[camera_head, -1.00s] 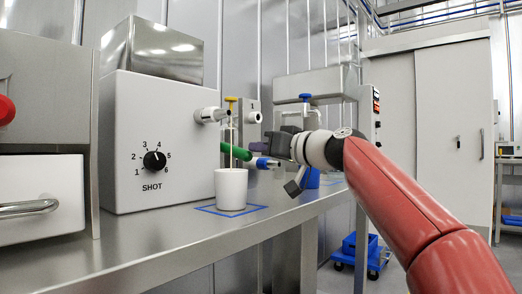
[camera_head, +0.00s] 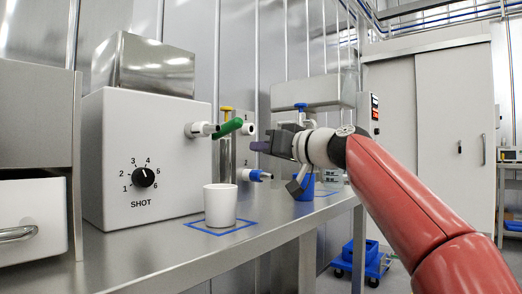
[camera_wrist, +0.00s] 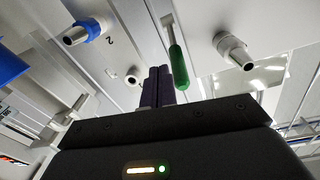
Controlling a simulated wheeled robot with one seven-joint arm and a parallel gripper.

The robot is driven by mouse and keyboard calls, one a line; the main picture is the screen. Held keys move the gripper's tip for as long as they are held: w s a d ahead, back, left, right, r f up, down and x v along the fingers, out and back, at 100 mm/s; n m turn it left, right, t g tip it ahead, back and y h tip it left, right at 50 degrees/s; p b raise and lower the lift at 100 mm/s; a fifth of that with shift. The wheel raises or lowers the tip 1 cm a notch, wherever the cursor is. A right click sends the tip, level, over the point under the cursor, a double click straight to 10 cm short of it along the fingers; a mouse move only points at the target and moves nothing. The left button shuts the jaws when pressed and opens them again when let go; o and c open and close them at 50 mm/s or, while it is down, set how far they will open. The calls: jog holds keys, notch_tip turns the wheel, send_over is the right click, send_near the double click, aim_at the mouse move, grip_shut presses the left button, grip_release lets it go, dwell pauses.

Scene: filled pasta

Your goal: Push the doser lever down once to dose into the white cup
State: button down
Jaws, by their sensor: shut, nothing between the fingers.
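The white cup (camera_head: 221,206) stands upright inside a blue square outline on the steel counter, below the white spout (camera_head: 203,129) of the doser box (camera_head: 150,165). The doser lever has a green handle (camera_head: 228,128), now tilted up to the right beside the spout. My gripper (camera_head: 258,146) is shut and empty, just right of the handle and a little lower. In the wrist view the shut fingers (camera_wrist: 160,82) show close to the green handle (camera_wrist: 178,68), with a small apparent gap. The inside of the cup is hidden.
A blue cup (camera_head: 304,188) stands farther along the counter (camera_head: 150,255). A SHOT dial (camera_head: 144,177) is on the box front. The counter left of the white cup is clear.

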jog(key=s+d+f+b, duration=0.4)
jog(key=s+d+f, duration=0.1)
jog(key=shift+s+f, duration=0.15)
jog(key=shift+d, duration=0.1)
dwell(0.8)
